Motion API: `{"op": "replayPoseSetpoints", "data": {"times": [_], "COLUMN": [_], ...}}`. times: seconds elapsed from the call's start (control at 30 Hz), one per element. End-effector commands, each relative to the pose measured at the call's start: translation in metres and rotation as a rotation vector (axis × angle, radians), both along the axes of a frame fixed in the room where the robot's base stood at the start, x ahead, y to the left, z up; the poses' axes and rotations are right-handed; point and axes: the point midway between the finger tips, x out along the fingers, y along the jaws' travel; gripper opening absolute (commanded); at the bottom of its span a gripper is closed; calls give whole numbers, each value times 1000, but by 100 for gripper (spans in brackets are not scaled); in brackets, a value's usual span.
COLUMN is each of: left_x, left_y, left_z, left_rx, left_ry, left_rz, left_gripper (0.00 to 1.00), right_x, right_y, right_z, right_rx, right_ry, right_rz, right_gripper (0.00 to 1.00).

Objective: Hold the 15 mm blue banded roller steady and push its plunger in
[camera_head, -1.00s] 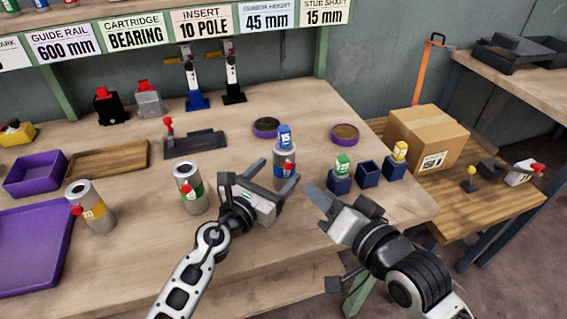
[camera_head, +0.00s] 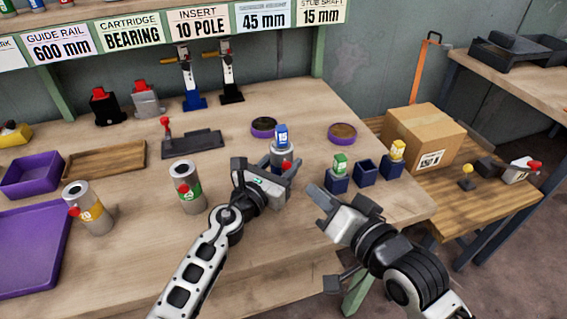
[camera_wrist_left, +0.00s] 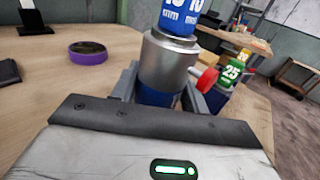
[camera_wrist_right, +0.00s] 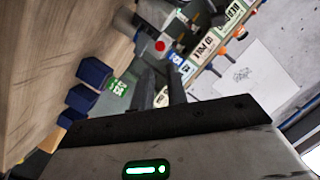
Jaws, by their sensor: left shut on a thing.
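The blue banded roller (camera_head: 283,153) is a grey metal cylinder with a blue band and a red plunger knob (camera_head: 287,164) on its side. A blue block marked 15 (camera_head: 282,135) sits on top. My left gripper (camera_head: 279,172) is shut on the roller around its lower part. In the left wrist view the roller (camera_wrist_left: 168,60) stands upright between the fingers, with the red knob (camera_wrist_left: 208,79) sticking out on the right. My right gripper (camera_head: 338,199) is open and empty, to the right of the roller and apart from it. The roller's base is hidden.
Blue holders with a green block (camera_head: 340,163) and a yellow block (camera_head: 397,150) stand right of the roller. A green banded roller (camera_head: 187,185) and a yellow banded roller (camera_head: 88,208) stand to the left. Purple round dishes (camera_head: 264,127) lie behind. A cardboard box (camera_head: 428,135) is far right.

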Motion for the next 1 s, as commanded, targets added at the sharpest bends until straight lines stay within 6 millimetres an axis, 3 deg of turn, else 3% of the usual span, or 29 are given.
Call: {"op": "replayPoseSetpoints", "data": {"times": [0.17,0.33,0.5,0.7,0.83,1.0], "left_x": [0,0,0,0,0,0], "left_y": [0,0,0,0,0,0], "left_z": [0,0,0,-1,-1,-1], "left_rx": [1,1,1,1,1,1], "left_ry": [1,1,1,0,0,0], "left_rz": [0,0,0,0,0,0], "left_gripper": [8,8,8,8,8,8], "right_x": [19,45,47,35,28,24], "right_y": [-22,-55,-58,-48,-49,-51], "right_z": [8,34,46,15,-9,-24], "right_rx": [-146,-527,-996,-1411,-1549,-1610], "right_ry": [-175,-595,-1068,-1483,-1626,-1699], "right_rz": [-57,-113,-31,223,376,469], "right_gripper": [0,0,0,0,0,0]}}
